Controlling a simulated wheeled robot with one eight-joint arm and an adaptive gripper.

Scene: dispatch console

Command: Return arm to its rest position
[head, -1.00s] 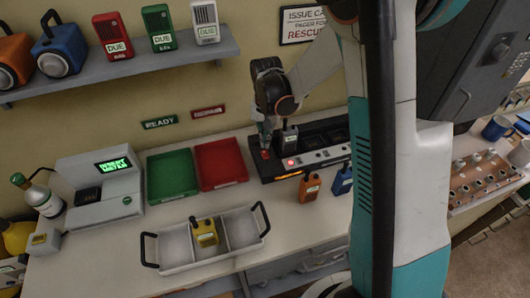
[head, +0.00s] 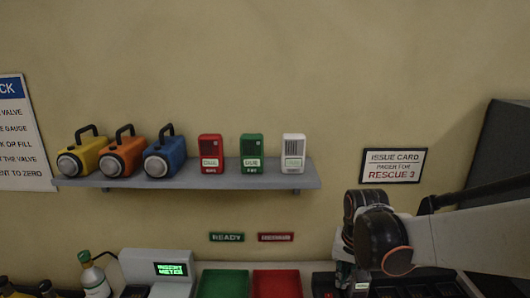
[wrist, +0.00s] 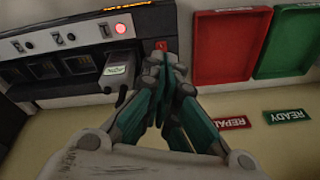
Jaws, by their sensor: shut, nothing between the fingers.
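My gripper is shut and empty. Its teal fingertips (wrist: 165,62) meet in the wrist view, close to a small red square (wrist: 161,45) at the end of the dark charging rack (wrist: 75,45). I cannot tell whether they touch it. In the head view my arm reaches in from the right edge, and the gripper's fingers are mostly hidden behind the wrist joint and low in the picture. A grey handheld unit (wrist: 118,68) stands in the rack beside the fingers, apart from them as far as I can see.
A red tray (head: 277,283) and a green tray (head: 223,284) lie left of the rack. A screen device (head: 158,268) stands further left. A shelf (head: 215,184) with lamps and pagers hangs above. A dark cabinet (head: 503,150) is at right.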

